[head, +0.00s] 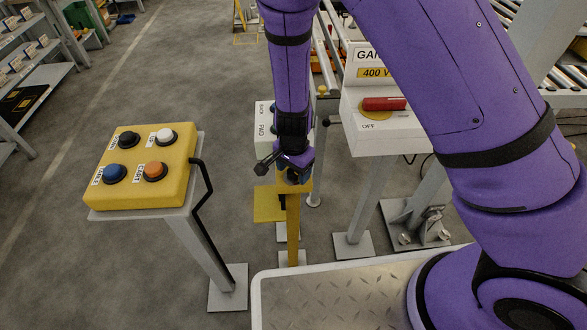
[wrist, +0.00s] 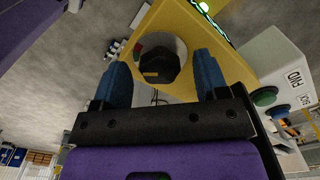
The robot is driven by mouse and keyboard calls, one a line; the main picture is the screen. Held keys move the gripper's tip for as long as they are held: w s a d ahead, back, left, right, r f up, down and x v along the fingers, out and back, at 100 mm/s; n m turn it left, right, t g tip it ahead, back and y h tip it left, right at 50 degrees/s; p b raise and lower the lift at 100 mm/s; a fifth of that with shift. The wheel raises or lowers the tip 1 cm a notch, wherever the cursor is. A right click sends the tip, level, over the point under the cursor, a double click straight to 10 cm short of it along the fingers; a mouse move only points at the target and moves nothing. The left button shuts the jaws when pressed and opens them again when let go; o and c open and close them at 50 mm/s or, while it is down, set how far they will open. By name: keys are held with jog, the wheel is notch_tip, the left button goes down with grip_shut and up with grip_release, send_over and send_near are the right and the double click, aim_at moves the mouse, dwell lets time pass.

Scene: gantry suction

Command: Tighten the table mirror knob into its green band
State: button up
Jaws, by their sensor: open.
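In the wrist view, a black faceted knob (wrist: 158,64) with a small yellow mark sits in front of a pale round dial on a yellow bracket (wrist: 205,38). A dark red patch shows at the dial's upper left. I cannot clearly make out a green band on it. My gripper (wrist: 162,70) is open, with one blue finger on each side of the knob. Gaps show between the fingers and the knob. In the head view, my gripper (head: 290,172) points down over the yellow post (head: 293,225), and it hides the knob there.
A yellow button box (head: 140,190) stands on a post at the left. A white FWD/BACK button box (head: 263,130) is close behind my gripper; its green button (wrist: 265,96) shows in the wrist view. A white cabinet with a red switch (head: 384,103) stands at the right.

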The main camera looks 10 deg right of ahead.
notch_tip(320, 180, up, 11)
dwell(0.5)
dwell(0.4)
jog(key=s+d+r+n+t+y, duration=0.1)
jog(key=s+d+r+n, duration=0.1)
jog(key=d+r, duration=0.6)
jog(key=s+d+r+n+y, duration=0.2)
jog(key=d+r, duration=0.2)
jog(key=r, duration=0.9)
jog(key=s+d+r+n+t+h, duration=0.1)
jog(key=s+d+r+n+t, duration=0.1)
jog(key=s+d+r, duration=0.3)
jog(key=s+d+r+n+t+h, duration=0.2)
jog(key=s+d+r, duration=0.3)
jog(key=s, duration=0.5)
jog(key=d, duration=0.2)
jog(key=shift+s+d+r+n, duration=0.2)
jog(key=shift+d+r+n, duration=0.1)
jog(key=shift+n, duration=0.1)
